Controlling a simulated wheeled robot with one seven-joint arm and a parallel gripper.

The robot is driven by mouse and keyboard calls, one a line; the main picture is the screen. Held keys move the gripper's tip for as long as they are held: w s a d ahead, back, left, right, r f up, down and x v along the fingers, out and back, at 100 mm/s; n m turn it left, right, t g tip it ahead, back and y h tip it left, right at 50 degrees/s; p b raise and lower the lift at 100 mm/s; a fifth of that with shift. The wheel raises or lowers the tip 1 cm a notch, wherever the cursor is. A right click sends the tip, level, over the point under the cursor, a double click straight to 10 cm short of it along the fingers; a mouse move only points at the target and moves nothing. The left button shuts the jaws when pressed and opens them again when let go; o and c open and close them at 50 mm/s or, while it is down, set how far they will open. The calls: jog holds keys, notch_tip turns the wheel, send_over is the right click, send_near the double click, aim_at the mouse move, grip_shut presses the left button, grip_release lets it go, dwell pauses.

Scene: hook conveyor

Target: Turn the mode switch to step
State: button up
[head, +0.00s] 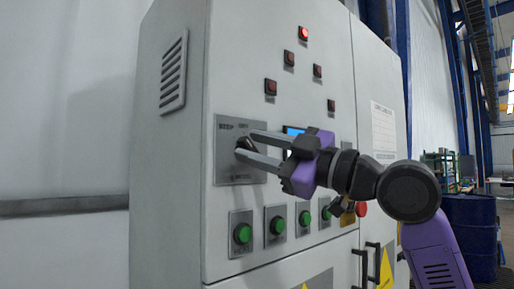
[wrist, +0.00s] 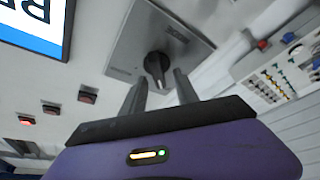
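The mode switch is a dark rotary knob (head: 246,145) on a grey square plate (head: 228,168) on the cabinet front. Small lettering at the plate's upper left looks like STEP; the other labels are too small to read surely. In the wrist view the knob (wrist: 156,64) shows on its plate (wrist: 128,52), with its grip bar along the picture's vertical. My gripper (head: 244,142) is at the plate, its fingers apart on either side of the knob. In the wrist view gaps show between knob and fingers (wrist: 160,76). Contact is not visible.
The cabinet (head: 230,60) carries red indicator lamps (head: 303,33), the top one lit. Several green buttons (head: 242,233) sit below, with a red button (head: 361,209) at right. A blue drum (head: 470,230) stands farther right.

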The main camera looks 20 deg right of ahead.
jog(key=b+v, duration=0.1)
jog(key=v, duration=0.6)
jog(key=shift+s+d+f+b, duration=0.15)
jog(key=shift+s+d+b, duration=0.05)
jog(key=shift+s+b, duration=0.15)
